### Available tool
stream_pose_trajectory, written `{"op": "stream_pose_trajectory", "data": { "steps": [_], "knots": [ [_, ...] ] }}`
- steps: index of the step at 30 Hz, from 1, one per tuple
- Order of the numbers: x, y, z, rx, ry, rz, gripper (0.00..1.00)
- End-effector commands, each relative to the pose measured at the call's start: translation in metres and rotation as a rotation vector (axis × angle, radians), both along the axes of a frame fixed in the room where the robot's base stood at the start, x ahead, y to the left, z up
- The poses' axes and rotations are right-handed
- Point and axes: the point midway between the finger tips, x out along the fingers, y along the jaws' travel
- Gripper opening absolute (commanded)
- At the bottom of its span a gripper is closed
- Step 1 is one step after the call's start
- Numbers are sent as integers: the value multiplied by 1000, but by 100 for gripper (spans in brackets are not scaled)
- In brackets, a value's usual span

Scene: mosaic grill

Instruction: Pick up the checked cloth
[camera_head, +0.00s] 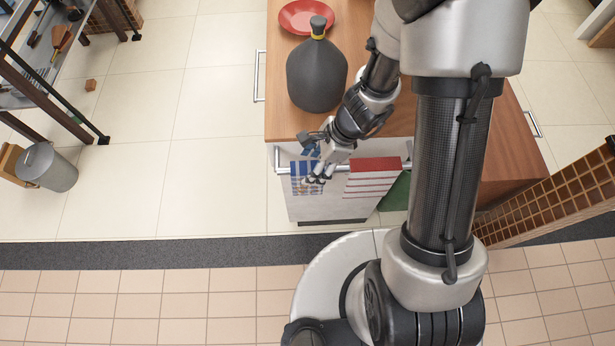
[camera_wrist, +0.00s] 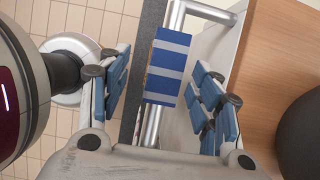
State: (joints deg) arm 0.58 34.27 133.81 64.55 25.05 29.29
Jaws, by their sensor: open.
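The checked cloth (camera_head: 300,176), blue and white with some yellow, hangs over a metal rail (camera_head: 284,170) on the near end of the wooden-topped counter. My gripper (camera_head: 318,173) is at the rail, in front of the cloth's right part and hiding some of it. In the wrist view, the cloth (camera_wrist: 168,66) shows as blue and pale bands over the rail (camera_wrist: 152,125). It lies between the blue pads of my open gripper (camera_wrist: 165,88), with a gap on both sides. Nothing is held.
A red-and-white striped cloth (camera_head: 372,181) hangs right of my gripper, with a green cloth (camera_head: 398,192) beyond. A dark rounded vessel (camera_head: 316,82) and red plate (camera_head: 302,16) stand on the counter (camera_head: 280,122).

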Motion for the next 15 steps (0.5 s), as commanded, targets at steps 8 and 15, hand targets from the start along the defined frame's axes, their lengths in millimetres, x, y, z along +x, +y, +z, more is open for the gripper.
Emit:
{"op": "stream_pose_trajectory", "data": {
  "steps": [8,15],
  "knots": [
    [1,12,-30,0,0,1,58],
    [7,21,-59,0,1,4,58]
  ]
}}
